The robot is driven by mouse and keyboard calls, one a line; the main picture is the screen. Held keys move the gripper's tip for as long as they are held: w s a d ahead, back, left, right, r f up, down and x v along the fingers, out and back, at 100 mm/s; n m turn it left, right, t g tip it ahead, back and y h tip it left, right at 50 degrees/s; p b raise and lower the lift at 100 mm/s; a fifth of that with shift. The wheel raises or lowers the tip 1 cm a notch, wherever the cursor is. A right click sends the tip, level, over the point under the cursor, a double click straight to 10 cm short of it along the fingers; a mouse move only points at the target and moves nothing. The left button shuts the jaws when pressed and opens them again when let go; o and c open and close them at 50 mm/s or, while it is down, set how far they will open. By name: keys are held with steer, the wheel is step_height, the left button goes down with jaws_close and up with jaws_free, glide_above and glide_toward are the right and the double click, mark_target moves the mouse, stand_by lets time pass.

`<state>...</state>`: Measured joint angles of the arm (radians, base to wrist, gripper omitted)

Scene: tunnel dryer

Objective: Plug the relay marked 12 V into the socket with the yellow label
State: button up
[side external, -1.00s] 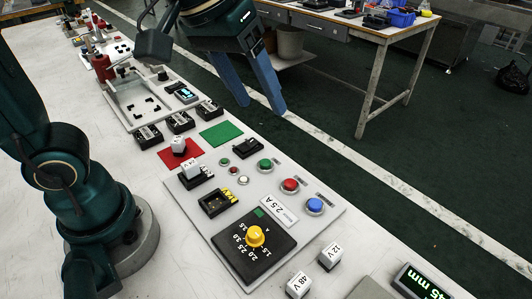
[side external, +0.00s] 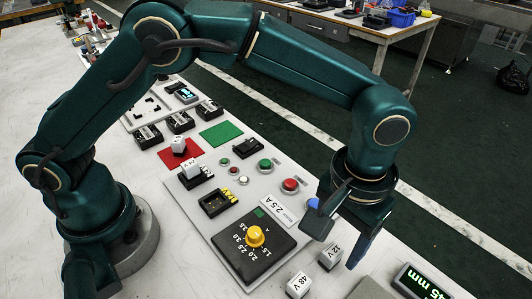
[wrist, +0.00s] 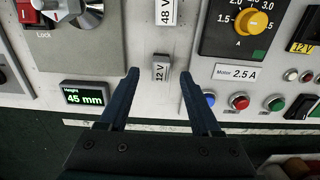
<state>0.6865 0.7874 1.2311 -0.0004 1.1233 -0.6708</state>
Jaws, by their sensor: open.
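The white relay marked 12 V (side external: 331,253) stands on the table right of the panel. My open gripper (side external: 341,240) is above it, pointing down. In the wrist view, the 12 V relay (wrist: 160,71) lies between the two fingertips (wrist: 160,76), with a gap on either side. The black socket with the yellow label (side external: 215,203) is on the grey panel and looks empty. Its yellow label (wrist: 301,47) shows at the right of the wrist view, reading 12V.
A 48 V relay (side external: 299,285) stands close to the 12 V relay. Another white relay (side external: 191,167) sits in a black socket. A third is on the red mat (side external: 193,154); the green mat (side external: 221,134) is clear. A yellow knob (side external: 255,236) and a height display (side external: 421,286) are nearby.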

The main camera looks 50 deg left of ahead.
mark_target(334, 251)
steer(key=shift+f, duration=1.75)
steer(key=shift+c, duration=0.3)
jaws_close()
steer(key=shift+r, duration=0.1)
